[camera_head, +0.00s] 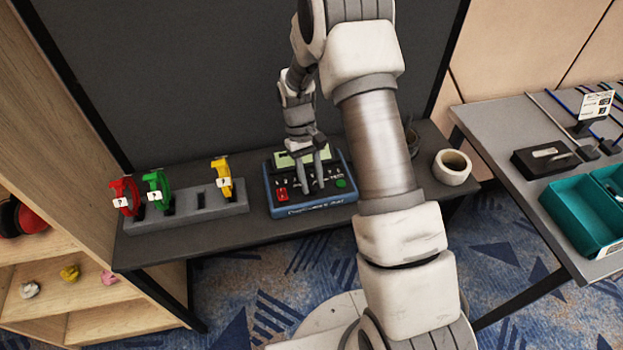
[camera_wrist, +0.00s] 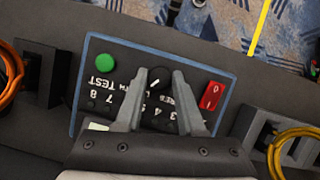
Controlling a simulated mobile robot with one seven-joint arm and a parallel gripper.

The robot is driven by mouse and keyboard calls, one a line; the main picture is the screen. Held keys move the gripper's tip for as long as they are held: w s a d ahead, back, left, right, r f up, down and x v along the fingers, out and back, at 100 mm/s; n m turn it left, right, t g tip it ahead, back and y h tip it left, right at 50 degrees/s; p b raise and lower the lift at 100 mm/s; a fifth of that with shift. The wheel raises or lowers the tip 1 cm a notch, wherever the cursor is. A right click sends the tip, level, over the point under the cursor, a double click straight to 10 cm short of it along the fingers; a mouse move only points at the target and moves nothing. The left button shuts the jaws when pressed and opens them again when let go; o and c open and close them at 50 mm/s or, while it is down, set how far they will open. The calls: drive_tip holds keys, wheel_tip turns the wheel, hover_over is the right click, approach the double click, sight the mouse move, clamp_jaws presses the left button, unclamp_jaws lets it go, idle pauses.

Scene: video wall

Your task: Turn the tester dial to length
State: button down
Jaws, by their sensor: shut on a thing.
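The tester (camera_head: 268,200) is a blue-framed black box on the dark bench, with a small screen, a red rocker switch (camera_wrist: 212,95) and a green button (camera_wrist: 105,63) marked TEST. Its round black dial (camera_wrist: 157,79), with a short white pointer mark, shows between my fingertips in the wrist view. My gripper (camera_head: 316,186) reaches down onto the tester's face and is shut on the dial. The panel text appears upside down in the wrist view, and my fingers partly cover the words beside the dial, so I cannot tell which setting the pointer faces.
A grey rack (camera_head: 200,215) left of the tester holds red, green and yellow cable coils. A white roll (camera_head: 452,167) stands to the right on the bench. A side table (camera_head: 490,140) at the right carries a teal bin (camera_head: 575,215) and a black box.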

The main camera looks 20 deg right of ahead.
drive_tip(key=shift+m, duration=0.3)
drive_tip(key=c, duration=0.5)
unclamp_jaws()
drive_tip(key=p+v, duration=0.1)
drive_tip(key=v, duration=1.6)
drive_tip(key=shift+w+d+r+p, duration=0.1)
drive_tip(key=shift+d+r+p, duration=0.1)
drive_tip(key=shift+p, duration=0.2)
